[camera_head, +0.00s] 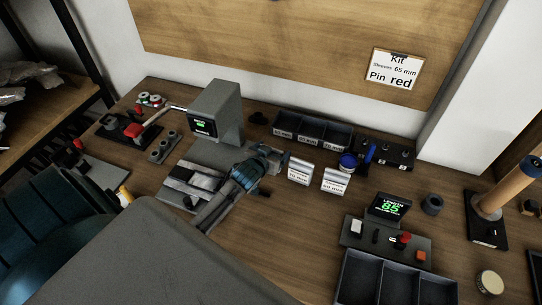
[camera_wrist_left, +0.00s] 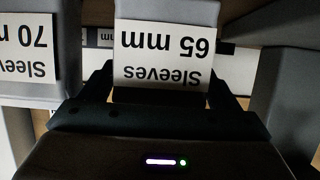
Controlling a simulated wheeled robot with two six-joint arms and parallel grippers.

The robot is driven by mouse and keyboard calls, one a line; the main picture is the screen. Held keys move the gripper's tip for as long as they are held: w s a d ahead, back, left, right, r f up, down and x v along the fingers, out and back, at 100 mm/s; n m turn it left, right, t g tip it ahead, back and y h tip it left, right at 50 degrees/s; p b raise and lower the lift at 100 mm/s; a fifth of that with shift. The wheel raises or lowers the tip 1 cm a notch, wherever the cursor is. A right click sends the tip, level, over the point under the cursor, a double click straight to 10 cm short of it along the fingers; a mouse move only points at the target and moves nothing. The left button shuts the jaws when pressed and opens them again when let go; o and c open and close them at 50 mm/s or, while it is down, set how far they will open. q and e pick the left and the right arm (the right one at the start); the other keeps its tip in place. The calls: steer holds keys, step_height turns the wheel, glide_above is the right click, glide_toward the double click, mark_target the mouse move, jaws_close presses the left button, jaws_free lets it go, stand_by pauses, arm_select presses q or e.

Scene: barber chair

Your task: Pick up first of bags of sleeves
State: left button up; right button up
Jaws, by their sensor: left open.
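My left gripper (camera_head: 264,160) is over the workbench, just left of two small bags with white labels. In the left wrist view my open gripper (camera_wrist_left: 160,98) has its fingers on either side of a bag labelled Sleeves 65 mm (camera_wrist_left: 164,52), which reads upside down. I cannot tell whether the fingers touch it. A bag labelled Sleeves 70 mm (camera_wrist_left: 28,45) is to its left in that view. In the head view the nearer-left bag (camera_head: 299,171) and another bag (camera_head: 335,181) stand right of the gripper; their print is too small to read surely. My right gripper is not in view.
A kit card (camera_head: 392,69) on the board reads Sleeves 65 mm, Pin red. A black divided bin (camera_head: 312,132) stands behind the bags, with a blue-capped jar (camera_head: 347,163) beside it. A display unit (camera_head: 388,207) reads 85. A grey machine (camera_head: 216,112) stands behind my left arm.

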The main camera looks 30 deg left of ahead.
arm_select(q)
steer(key=shift+w+f, duration=0.2)
steer(key=shift+w, duration=0.15)
steer(key=c, duration=0.8)
steer(key=shift+r, duration=0.1)
